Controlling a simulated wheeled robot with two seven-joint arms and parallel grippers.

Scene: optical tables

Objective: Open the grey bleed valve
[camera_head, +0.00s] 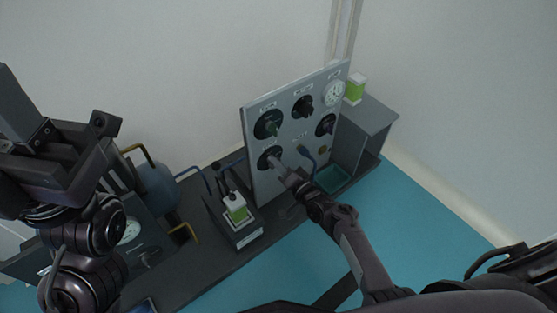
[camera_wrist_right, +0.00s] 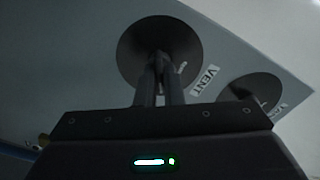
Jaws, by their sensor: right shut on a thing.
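The upright panel (camera_head: 285,134) carries several round black dials with handles. The grey bleed valve (camera_head: 265,163) seems to be the lower-left one, with a grey handle on a black disc. My right gripper (camera_head: 278,163) is shut on that handle. In the right wrist view, the two fingers (camera_wrist_right: 160,80) close around the handle in front of the black disc (camera_wrist_right: 133,50). They largely hide the handle, so its exact angle is unclear. A "VENT" label is beside the disc. My left gripper (camera_head: 60,115) is at the far left, its fingers apart, away from the panel.
A white-and-green device (camera_head: 236,209) stands left of the panel. A blue handle (camera_head: 306,153) and a teal tray (camera_head: 333,178) are close to my right gripper.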

